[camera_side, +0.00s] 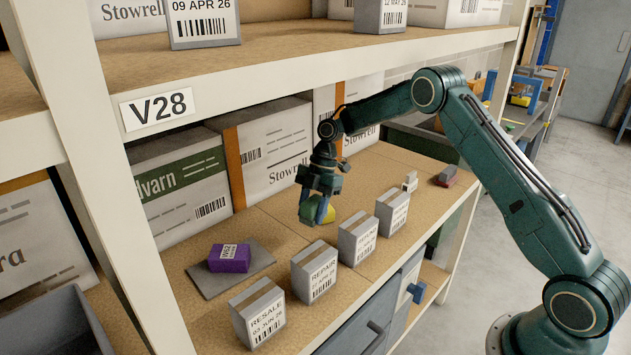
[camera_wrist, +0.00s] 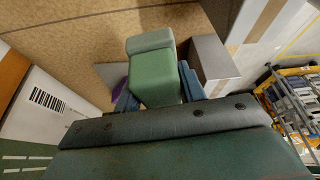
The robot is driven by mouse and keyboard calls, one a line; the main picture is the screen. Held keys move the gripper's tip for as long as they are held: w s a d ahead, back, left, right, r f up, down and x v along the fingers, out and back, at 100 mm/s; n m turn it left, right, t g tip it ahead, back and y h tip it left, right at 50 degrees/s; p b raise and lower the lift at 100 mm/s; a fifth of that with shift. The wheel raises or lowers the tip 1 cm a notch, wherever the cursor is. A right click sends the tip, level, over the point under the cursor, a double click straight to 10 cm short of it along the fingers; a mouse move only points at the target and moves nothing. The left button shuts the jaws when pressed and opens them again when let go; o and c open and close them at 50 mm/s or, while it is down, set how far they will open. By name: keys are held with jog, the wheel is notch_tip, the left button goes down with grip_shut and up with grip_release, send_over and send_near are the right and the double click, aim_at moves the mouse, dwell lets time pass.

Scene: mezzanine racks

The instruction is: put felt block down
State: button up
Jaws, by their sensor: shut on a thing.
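The felt block is a green block with a paler band at one end; in the wrist view the felt block (camera_wrist: 155,75) sits between the blue fingers of my gripper (camera_wrist: 160,93). In the side view my gripper (camera_side: 317,211) points down over the shelf board, behind the row of grey boxes, shut on the block. The block (camera_side: 306,209) is mostly covered by the fingers there. I cannot tell for sure whether its lower end touches the board.
Several labelled grey boxes, including a REPAIR box (camera_side: 315,272) and a RESALE box (camera_side: 258,311), line the front of the shelf (camera_side: 275,222). A purple box (camera_side: 230,258) lies on a grey mat (camera_side: 262,255). Large Stowrell cartons (camera_side: 270,150) stand behind.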

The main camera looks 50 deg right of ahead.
jog(key=shift+w+d+f+m+t, duration=0.1)
jog(key=shift+w+d+m+t, duration=0.1)
jog(key=shift+d+m, duration=0.25)
jog(key=shift+w+d+f+m+t, duration=0.1)
jog(key=shift+w+d+m+t, duration=0.1)
jog(key=shift+d+m, duration=0.25)
jog(key=d+f+m+t+h, duration=0.1)
jog(key=d+m+h, duration=0.7)
jog(key=d+m, duration=2.25)
jog(key=shift+m+t, duration=0.3)
jog(key=shift+m, duration=0.05)
jog(key=shift+s+a+f, duration=0.1)
jog(key=shift+a+f, duration=0.05)
jog(key=shift+f, duration=1.25)
jog(key=shift+s+a+f, duration=0.1)
jog(key=shift+a+f, duration=0.05)
jog(key=shift+f, duration=1.2)
jog(key=shift+a+f, duration=0.15)
jog(key=shift+f, duration=1.25)
jog(key=shift+f, duration=0.1)
jog(key=o, duration=1)
